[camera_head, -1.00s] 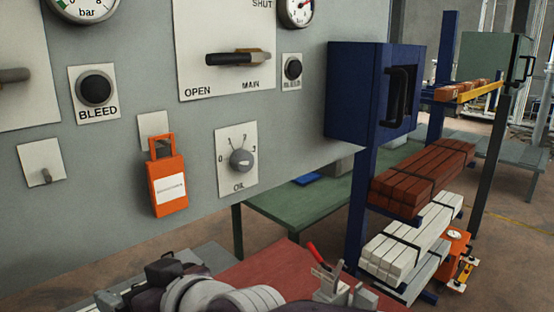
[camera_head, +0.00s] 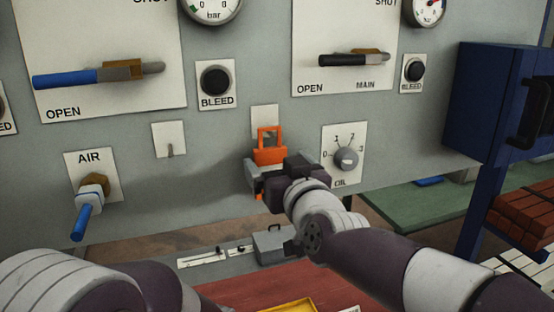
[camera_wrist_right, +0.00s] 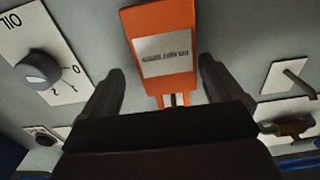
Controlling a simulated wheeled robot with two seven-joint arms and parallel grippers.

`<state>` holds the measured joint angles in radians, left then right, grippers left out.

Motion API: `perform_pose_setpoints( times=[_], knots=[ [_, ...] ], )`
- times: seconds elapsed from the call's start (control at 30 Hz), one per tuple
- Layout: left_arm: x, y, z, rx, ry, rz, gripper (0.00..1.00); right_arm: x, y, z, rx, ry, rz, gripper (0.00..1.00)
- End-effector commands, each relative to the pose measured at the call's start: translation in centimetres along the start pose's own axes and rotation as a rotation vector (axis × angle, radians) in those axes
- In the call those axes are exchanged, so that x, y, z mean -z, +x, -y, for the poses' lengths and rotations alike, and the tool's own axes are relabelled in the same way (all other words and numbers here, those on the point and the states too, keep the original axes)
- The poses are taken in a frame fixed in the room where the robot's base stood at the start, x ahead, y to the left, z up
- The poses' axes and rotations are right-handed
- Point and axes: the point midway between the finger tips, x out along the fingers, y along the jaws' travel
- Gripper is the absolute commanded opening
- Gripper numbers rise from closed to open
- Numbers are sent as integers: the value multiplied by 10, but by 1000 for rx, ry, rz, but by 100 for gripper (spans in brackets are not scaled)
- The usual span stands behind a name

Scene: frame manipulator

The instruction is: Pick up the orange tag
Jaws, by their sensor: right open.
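The orange tag (camera_head: 270,152) hangs on the grey panel below a small white plate (camera_head: 264,119). In the head view my right gripper (camera_head: 265,172) is in front of its lower part and hides most of it. In the right wrist view the tag (camera_wrist_right: 163,45), with its white label, lies between the two open fingers of my right gripper (camera_wrist_right: 160,85), one finger on each side, with gaps to both. My left gripper is not in view; only part of an arm shows at the lower left.
The OIL dial (camera_head: 346,156) is just right of the tag. A small switch plate (camera_head: 168,139) and the AIR valve's blue handle (camera_head: 83,222) are to the left. A grey box (camera_head: 275,245) and a red surface (camera_head: 250,290) lie below. A blue cabinet (camera_head: 490,105) juts out at the right.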

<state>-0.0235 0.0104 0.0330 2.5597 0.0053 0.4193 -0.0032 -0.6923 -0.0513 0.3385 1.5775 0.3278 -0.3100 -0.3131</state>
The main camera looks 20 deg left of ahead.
Motion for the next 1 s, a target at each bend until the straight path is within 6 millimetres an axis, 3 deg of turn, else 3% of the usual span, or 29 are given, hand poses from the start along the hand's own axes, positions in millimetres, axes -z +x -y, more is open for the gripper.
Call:
perform_pose_setpoints(
  times=[0.27, 0.5, 0.77, 0.93, 1.0],
  knots=[
    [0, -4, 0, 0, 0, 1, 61, -1, 9, 0, 1, 0, 0, 94],
    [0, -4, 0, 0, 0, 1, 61, -1, 8, 0, 1, 0, 0, 29],
    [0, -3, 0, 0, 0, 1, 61, 0, 8, 0, 1, 0, 1, 28],
    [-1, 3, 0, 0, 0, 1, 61, 14, 8, 0, 1, 1, -2, 28],
    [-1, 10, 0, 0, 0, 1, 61, 11, -7, 0, 1, 0, -2, 28]
  ],
)
